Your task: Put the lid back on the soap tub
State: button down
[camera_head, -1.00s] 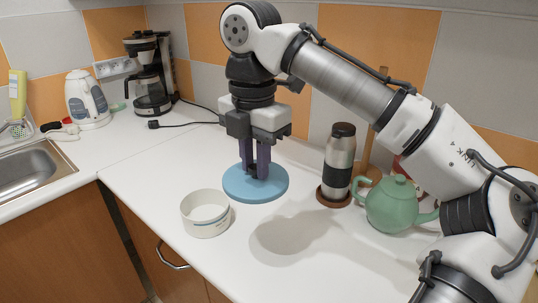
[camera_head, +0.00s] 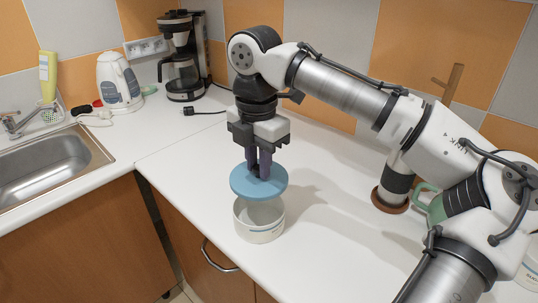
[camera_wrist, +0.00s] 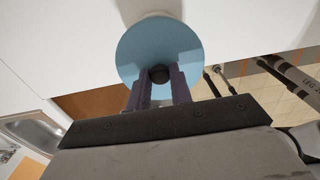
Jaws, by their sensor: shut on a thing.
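The blue round lid (camera_head: 270,187) is held level by my gripper (camera_head: 259,172), which is shut on its dark knob. The knob (camera_wrist: 159,74) shows between the fingers in the wrist view, with the lid (camera_wrist: 150,45) around it. The white soap tub (camera_head: 259,226) stands upright on the counter just below the lid. Its open mouth shows below the lid's near edge, and the lid hides the back part of it. A gap shows between lid and tub at the front.
The white counter (camera_head: 330,200) is clear around the tub, and its front edge is close by. A flask (camera_head: 398,180) on a brown coaster and a green teapot (camera_head: 432,204) stand to the right, partly behind my arm. A coffee maker, a kettle and a sink are at the left.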

jog(key=shift+w+a+f, duration=0.1)
jog(key=shift+a+f, duration=0.05)
jog(key=shift+f, duration=0.05)
notch_tip(320, 180, down, 4)
jog(key=b, duration=0.5)
jog(key=shift+f+b, duration=0.3)
jog(key=shift+f, duration=0.8)
jog(key=shift+r+p, duration=0.1)
jog(key=shift+p, duration=0.85)
jog(key=shift+f+p, duration=0.25)
jog(key=shift+p, duration=0.45)
dwell(1.6)
jog(key=c, duration=0.7)
grip_release()
